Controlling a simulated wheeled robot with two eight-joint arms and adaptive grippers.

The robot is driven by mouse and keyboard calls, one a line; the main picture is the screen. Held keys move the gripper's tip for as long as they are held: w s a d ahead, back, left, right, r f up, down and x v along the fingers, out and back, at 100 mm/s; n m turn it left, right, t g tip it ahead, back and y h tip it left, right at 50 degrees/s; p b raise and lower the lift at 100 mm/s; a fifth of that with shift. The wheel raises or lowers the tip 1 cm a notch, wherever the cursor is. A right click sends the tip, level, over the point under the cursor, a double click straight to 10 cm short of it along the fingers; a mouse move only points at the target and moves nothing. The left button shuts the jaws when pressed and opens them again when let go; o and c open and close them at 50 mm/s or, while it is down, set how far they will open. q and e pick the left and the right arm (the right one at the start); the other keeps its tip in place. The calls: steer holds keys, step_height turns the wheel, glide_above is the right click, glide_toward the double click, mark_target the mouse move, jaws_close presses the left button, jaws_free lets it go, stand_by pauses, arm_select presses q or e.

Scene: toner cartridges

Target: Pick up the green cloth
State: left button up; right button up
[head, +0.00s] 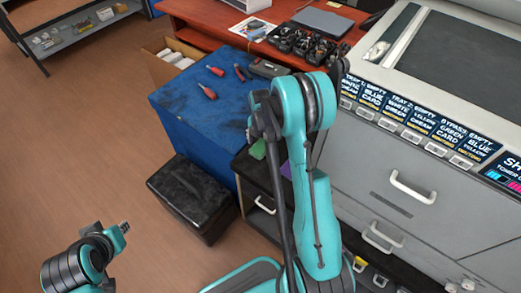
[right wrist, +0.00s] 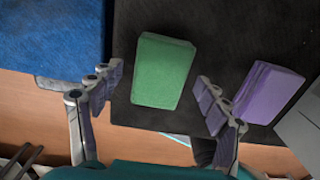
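The green cloth (right wrist: 163,71) is a folded block lying on a black surface (right wrist: 215,30) in the right wrist view. In the head view, part of the green cloth (head: 258,149) shows beside my right arm. My right gripper (right wrist: 159,76) is open and empty, with one finger on each side of the near part of the cloth in the picture. I cannot tell how high it is above the cloth. In the head view the arm hides much of this area. My left arm's end (head: 122,228) is at the lower left, away from the cloth; its fingers are unclear.
A purple folded cloth (right wrist: 268,92) lies just right of the green one, close to my right finger. A blue-covered table (head: 205,120) with red-handled tools stands to the left. A black box (head: 192,195) is on the floor. The grey printer (head: 420,190) stands to the right.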

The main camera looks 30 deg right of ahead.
mark_target(260, 147)
steer(key=c, duration=0.9)
steer(key=shift+r, duration=0.1)
step_height(260, 147, up, 10)
steer(key=p, duration=0.4)
steer(key=shift+c, duration=0.5)
